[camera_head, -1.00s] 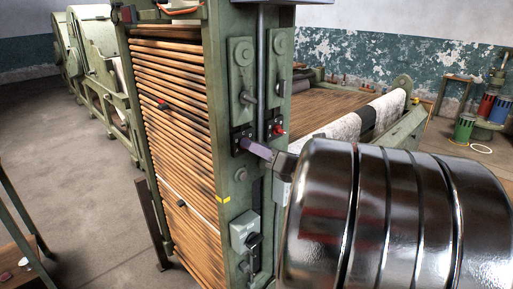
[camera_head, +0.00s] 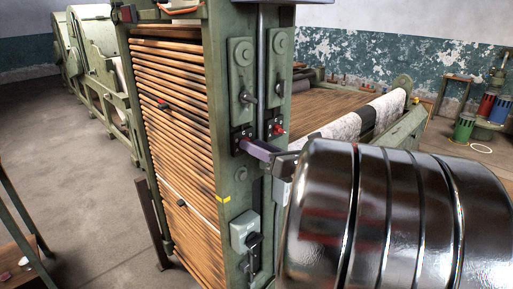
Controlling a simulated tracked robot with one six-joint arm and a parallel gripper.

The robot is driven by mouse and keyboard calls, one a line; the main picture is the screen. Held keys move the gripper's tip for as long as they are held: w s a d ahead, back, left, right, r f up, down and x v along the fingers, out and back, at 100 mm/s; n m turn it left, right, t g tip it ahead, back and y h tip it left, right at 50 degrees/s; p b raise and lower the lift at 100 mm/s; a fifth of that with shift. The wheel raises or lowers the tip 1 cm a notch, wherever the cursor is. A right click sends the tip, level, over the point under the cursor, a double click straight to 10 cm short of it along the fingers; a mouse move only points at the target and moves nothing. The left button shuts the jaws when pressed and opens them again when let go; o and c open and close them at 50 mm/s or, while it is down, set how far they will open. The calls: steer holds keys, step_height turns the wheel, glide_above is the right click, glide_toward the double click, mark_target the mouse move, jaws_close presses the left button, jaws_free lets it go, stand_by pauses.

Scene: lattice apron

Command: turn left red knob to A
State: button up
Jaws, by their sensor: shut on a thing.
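The left knob's black plate (camera_head: 236,141) is on the front of the green machine post, at its middle height. My gripper (camera_head: 247,144) reaches in from the right with its purple fingers at this plate. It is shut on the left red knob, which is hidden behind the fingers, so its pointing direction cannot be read. A second red knob (camera_head: 279,130) shows on its own black plate just right of the fingers, apart from them. Letter marks are too small to read.
Wooden slats (camera_head: 180,120) fill the machine frame on the left. A lever (camera_head: 249,98) sticks out above the plate, and a grey box with a black handle (camera_head: 245,232) sits below. A cloth-draped roller bed (camera_head: 350,120) lies behind. Grey floor (camera_head: 60,130) is free at left.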

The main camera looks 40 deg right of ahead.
steer(key=n, duration=0.9)
steer(key=shift+a, duration=0.1)
steer(key=shift+n, duration=0.3)
steer(key=o, duration=1.1)
steer(key=shift+c, duration=0.2)
steer(key=shift+s, duration=0.1)
steer(key=s, duration=1.3)
steer(key=shift+s, duration=0.3)
